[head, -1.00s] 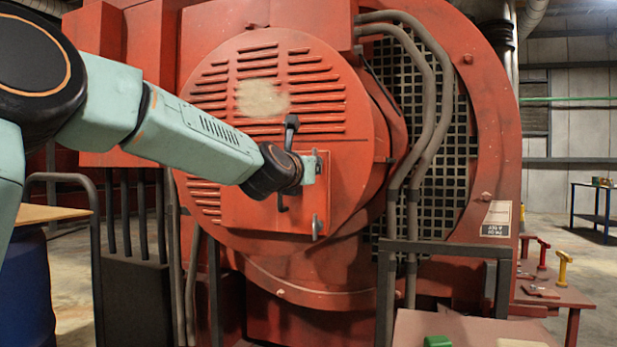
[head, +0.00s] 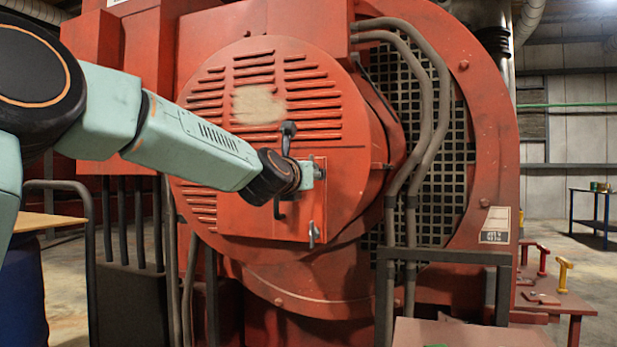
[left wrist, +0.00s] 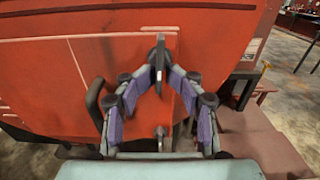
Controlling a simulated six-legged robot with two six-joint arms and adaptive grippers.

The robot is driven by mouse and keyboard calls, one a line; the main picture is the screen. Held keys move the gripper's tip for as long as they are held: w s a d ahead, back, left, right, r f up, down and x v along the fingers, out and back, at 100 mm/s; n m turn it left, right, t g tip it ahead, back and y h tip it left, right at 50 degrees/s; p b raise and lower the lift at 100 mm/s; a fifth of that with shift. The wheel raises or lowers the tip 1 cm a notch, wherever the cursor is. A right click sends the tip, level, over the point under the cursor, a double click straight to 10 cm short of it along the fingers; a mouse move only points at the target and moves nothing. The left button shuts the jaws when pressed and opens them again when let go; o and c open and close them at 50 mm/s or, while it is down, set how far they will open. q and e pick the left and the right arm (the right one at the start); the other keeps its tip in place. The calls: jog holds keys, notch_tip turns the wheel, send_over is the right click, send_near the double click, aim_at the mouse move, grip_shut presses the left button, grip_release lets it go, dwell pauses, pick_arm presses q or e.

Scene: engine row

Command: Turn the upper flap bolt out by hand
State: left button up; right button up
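The red flap (head: 300,222) sits on the round louvred cover, with a grey lower flap bolt (head: 313,235) near its right edge. My left gripper (head: 307,174) reaches the upper right of the flap. In the left wrist view, the two fingers (left wrist: 158,80) close in from both sides on the upper flap bolt (left wrist: 158,56), a grey upright wing. The fingertips appear to touch it. The lower bolt (left wrist: 161,134) shows below, clear of the fingers. A dark handle (left wrist: 97,100) stands left of the fingers. My right gripper is not in view.
Grey conduits (head: 425,130) run down the machine to the right of the flap. A dark rail (head: 445,256) crosses in front at lower right. A red bench (head: 560,298) with yellow and red fittings stands right. A blue drum (head: 22,295) stands at lower left.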

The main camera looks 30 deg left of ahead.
pick_arm(q)
jog(key=shift+s+r, duration=0.1)
dwell(0.3)
jog(key=shift+r, duration=4.85)
jog(key=shift+r, duration=0.1)
